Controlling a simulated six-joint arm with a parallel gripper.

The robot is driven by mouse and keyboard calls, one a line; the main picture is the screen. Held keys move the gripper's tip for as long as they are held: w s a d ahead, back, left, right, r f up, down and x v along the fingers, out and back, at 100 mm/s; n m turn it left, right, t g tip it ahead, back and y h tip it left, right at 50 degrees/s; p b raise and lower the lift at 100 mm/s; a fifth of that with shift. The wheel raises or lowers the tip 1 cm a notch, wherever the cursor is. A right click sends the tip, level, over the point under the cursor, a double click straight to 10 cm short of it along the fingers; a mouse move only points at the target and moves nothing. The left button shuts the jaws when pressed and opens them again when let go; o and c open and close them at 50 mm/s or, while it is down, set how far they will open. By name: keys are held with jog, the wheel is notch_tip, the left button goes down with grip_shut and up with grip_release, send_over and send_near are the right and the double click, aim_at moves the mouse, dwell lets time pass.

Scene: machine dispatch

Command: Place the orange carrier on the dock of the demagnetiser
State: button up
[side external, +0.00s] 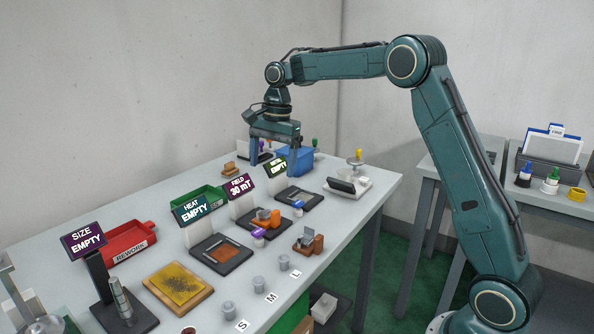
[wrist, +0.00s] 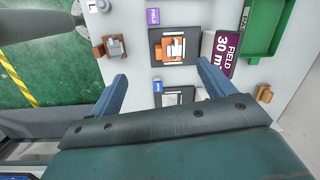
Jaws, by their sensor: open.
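The station under the purple sign "FIELD 30 mT" (side external: 239,187) has a dark dock plate (side external: 248,229). A bright orange carrier (side external: 265,216) with a pale grey piece on it sits on that plate. It also shows in the wrist view (wrist: 175,45). A browner orange block (side external: 309,241) with a grey piece stands off the docks near the front edge, by the letter L; it shows in the wrist view too (wrist: 108,47). My gripper (side external: 273,169) is open and empty, high above the table. In the wrist view its fingers (wrist: 163,70) point down toward the table.
Other stations read HEAT EMPTY (side external: 194,210) and SIZE EMPTY (side external: 84,242). A red tray (side external: 128,241), a green tray (side external: 200,197) and a blue bin (side external: 295,161) stand behind. Grey posts (side external: 257,284) line the front. A white tray (side external: 347,190) stands at right.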

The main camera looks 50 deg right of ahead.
jog(key=s+a+r+n+t, duration=0.1)
jog(key=s+a+r+n, duration=0.3)
jog(key=s, duration=0.4)
jog(key=s+a+r+n+t, duration=0.2)
jog(key=s+a+r+n, duration=0.15)
jog(key=s, duration=0.45)
jog(key=s+f+n+t+h, duration=0.1)
jog(key=s+f+n, duration=0.3)
jog(key=s, duration=1.3)
jog(key=a+n+t, duration=0.1)
jog(key=n, duration=0.3)
jog(key=shift+s+f, duration=0.2)
jog(key=shift+s, duration=0.15)
